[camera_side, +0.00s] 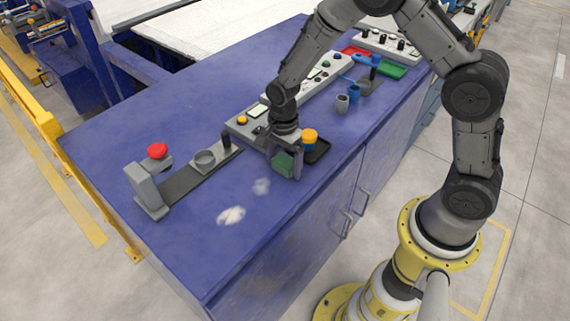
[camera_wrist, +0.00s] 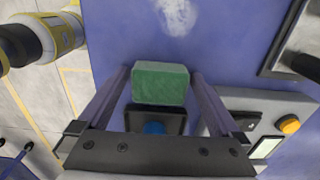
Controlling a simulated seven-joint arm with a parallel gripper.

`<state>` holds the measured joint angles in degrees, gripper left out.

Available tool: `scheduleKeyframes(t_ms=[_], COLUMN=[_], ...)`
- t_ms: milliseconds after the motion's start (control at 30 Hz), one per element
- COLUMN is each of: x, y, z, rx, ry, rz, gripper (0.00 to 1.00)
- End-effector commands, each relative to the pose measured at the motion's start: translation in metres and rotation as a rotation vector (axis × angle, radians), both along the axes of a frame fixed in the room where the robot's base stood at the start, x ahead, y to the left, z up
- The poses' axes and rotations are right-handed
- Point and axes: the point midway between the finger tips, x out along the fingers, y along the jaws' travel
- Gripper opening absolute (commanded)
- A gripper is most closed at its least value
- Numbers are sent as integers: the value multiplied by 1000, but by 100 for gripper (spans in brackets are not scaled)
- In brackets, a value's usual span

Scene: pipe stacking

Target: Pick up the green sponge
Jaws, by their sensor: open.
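The green sponge (camera_side: 283,164) is a small block on the blue bench, just under my gripper (camera_side: 285,152) in the side view. In the wrist view the green sponge (camera_wrist: 160,83) lies between the two fingers of my open gripper (camera_wrist: 160,92). A gap shows on each side of it there, so the fingers look apart from it. The side view hides part of the sponge behind a finger. I cannot tell how far the fingertips are above the bench.
The bench's front left is clear.

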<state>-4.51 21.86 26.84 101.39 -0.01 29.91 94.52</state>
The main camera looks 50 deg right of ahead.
Motion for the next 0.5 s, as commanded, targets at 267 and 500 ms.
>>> scheduleKeyframes(t_ms=[267,500], x=[0,0], y=[0,0], z=[0,1], rx=[0,0], ry=[0,0], rz=[0,0], gripper=[66,27])
